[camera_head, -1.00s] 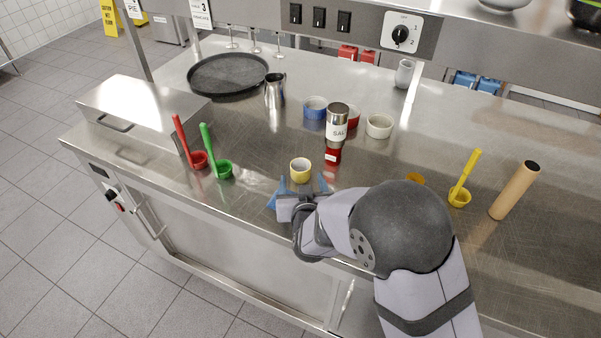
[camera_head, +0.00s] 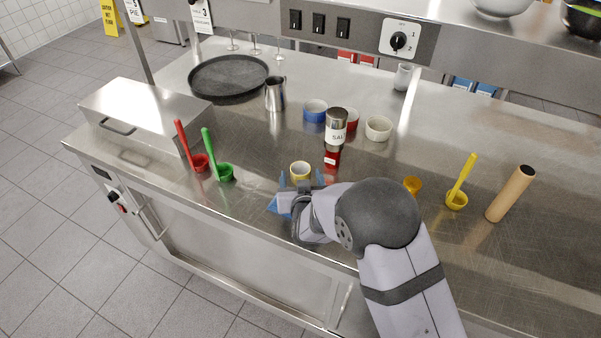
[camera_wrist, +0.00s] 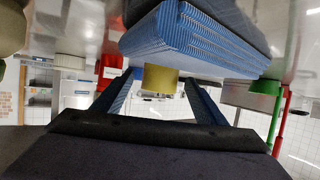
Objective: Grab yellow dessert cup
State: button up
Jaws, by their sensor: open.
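The yellow dessert cup (camera_head: 300,171) stands upright on the steel counter, left of the middle, in front of the red-and-white salt shaker. My gripper (camera_head: 300,181) is open at the cup's near side, its two blue fingers spread to either side. In the wrist view, which looks upside down, the cup (camera_wrist: 160,79) shows between the two ribbed blue fingers (camera_wrist: 160,98), with a gap on each side. I cannot tell how far the fingers reach along the cup. No finger is closed on it.
The salt shaker (camera_head: 335,127) stands close behind the cup. A green ladle (camera_head: 224,173) and red ladle (camera_head: 200,163) are left. Blue (camera_head: 315,111) and white (camera_head: 378,129) cups stand behind.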

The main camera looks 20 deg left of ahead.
jog(key=shift+x, duration=1.35)
jog(key=shift+r, duration=0.1)
jog(key=c, duration=1.2)
notch_tip(320, 180, up, 10)
jog(key=b, duration=0.1)
